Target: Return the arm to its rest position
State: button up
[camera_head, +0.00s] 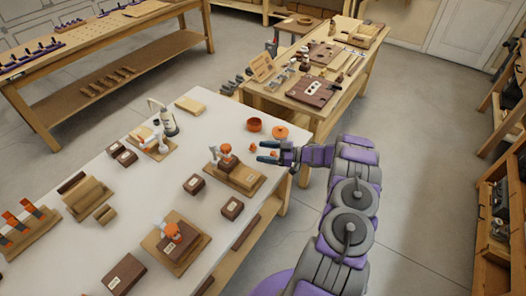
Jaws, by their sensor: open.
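My arm, purple and grey, reaches up from the bottom right, bends at the top, and its end points left. My gripper (268,151) is open, with two dark fingers apart, over the right edge of the white bench top. Small orange pieces (252,147) are close by the fingertips; I cannot tell whether they touch. No object shows clearly between the fingers.
The white bench (130,185) holds wooden blocks, an orange-topped fixture (226,150), an orange bowl (254,125) and an orange lid (280,132). Another wooden bench (306,110) stands behind. Shelves (497,215) line the right side. Grey floor (420,190) is clear right of my arm.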

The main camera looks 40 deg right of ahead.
dwell(0.3)
jog(key=w+d+r+m+t+h, duration=0.1)
jog(key=w+d+r+m+h, duration=0.25)
jog(key=w+r+h, duration=0.8)
jog(key=s+a+r+m+g+h, duration=0.1)
jog(key=s+r+m+g+h, duration=0.15)
jog(key=r, duration=0.45)
jog(key=s+a+r+m+g+h, duration=0.1)
jog(key=r+m+h, duration=0.1)
jog(key=r+h, duration=0.3)
jog(key=s+a+g+y, duration=0.2)
jog(key=s+a+g, duration=0.2)
jog(key=s+a, duration=0.6)
jog(key=s+a+g+y, duration=0.2)
jog(key=s+a+g, duration=0.2)
jog(key=s+a, duration=0.7)
jog(key=s+a+m+g+y, duration=0.1)
jog(key=s+a+g, duration=0.3)
jog(key=s+a, duration=0.7)
jog(key=s+y, duration=0.1)
jog(key=s, duration=1.3)
jog(key=shift+s+a, duration=0.15)
jog(key=shift+s, duration=0.05)
